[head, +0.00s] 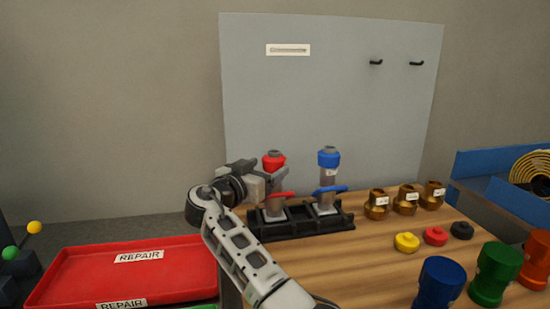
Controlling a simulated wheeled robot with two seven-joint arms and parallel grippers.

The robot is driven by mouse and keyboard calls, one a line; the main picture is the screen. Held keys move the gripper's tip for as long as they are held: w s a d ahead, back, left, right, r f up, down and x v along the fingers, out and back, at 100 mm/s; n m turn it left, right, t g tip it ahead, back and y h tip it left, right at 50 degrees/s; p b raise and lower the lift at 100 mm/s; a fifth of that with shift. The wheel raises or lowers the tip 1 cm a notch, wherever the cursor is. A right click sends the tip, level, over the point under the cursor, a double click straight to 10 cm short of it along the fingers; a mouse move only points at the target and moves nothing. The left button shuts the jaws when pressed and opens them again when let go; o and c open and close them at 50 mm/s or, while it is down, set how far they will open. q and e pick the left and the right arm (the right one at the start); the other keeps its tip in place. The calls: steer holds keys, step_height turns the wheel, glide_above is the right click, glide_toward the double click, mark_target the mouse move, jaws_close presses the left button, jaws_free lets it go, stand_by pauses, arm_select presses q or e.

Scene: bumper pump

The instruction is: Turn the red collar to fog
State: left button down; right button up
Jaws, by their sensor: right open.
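The red collar (273,161) tops an upright nozzle with a grey tip, standing in a black rack (300,225) on the wooden table. A red lever (279,195) sits lower on that nozzle. My right gripper (276,179) is open, with its fingers just below the red collar at the nozzle's body. I cannot tell whether they touch it, and they hide part of the body. Any marking for fog on the red collar is too small to read. A similar nozzle with a blue collar (329,157) stands to the right. My left gripper is not in view.
Several brass fittings (376,207) with tags and small caps (406,242) stand right of the rack. Blue, green and red bodies (438,283) stand at the front right. A red REPAIR tray (75,275) lies left. A grey panel (340,90) rises behind.

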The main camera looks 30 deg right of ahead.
mark_target(270, 166)
steer(key=shift+p+x, duration=0.35)
steer(key=shift+x, duration=1.95)
steer(key=c, duration=1)
